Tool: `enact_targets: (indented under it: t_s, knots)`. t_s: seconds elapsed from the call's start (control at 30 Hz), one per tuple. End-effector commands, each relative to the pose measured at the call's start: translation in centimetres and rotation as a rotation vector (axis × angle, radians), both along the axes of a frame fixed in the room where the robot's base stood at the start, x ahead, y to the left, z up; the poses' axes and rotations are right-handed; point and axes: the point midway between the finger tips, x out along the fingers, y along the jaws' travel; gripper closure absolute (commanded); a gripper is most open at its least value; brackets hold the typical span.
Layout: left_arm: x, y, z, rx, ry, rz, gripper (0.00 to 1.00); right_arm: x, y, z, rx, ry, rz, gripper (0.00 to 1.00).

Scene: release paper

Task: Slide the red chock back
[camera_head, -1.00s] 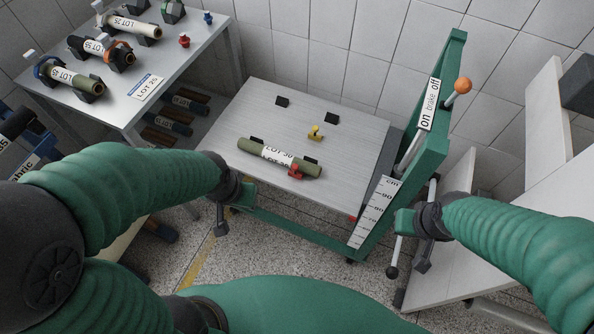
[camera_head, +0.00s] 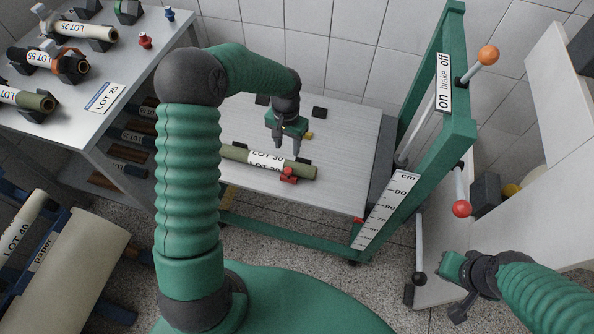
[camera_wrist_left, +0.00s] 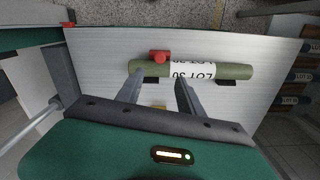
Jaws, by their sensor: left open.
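The red chock (camera_head: 289,175) sits on the grey platform against the near side of the olive roll marked LOT 30 (camera_head: 240,155), right of the label. In the left wrist view, the red chock (camera_wrist_left: 159,57) shows at the roll's upper edge. My left gripper (camera_head: 287,145) points down over the platform, just beyond the roll. Its two fingers (camera_wrist_left: 159,80) are apart with nothing held between them. The yellow chock (camera_head: 309,135) is partly hidden behind the left gripper. My right gripper (camera_head: 455,285) hangs at the lower right, away from the platform; its jaw opening is unclear.
Black blocks, one of them (camera_head: 319,113), sit on the platform. A green frame with a scale (camera_head: 385,205) and a brake lever (camera_head: 488,55) rises at its right. A table (camera_head: 135,110) with rolls stands left. The platform's right part is clear.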

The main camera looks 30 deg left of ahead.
Motion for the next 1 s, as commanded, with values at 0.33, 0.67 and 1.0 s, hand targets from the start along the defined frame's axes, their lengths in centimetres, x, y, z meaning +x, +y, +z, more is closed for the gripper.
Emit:
enact_targets:
  t_s: [0.33,0.67,1.0]
  knots:
    - [-0.1,0.5,-9.0,-0.011,0.006,-0.001,0.56,0.0,0.0,-0.3,0.000,0.000,-0.001,1.00]
    - [-0.1,0.3,-15.4,-0.007,0.002,-0.002,0.56,0.0,0.0,-0.5,0.000,0.000,0.000,1.00]
    - [-0.1,0.4,-16.0,-0.007,0.001,-0.001,0.56,0.0,0.0,-0.5,0.000,0.000,-0.001,1.00]
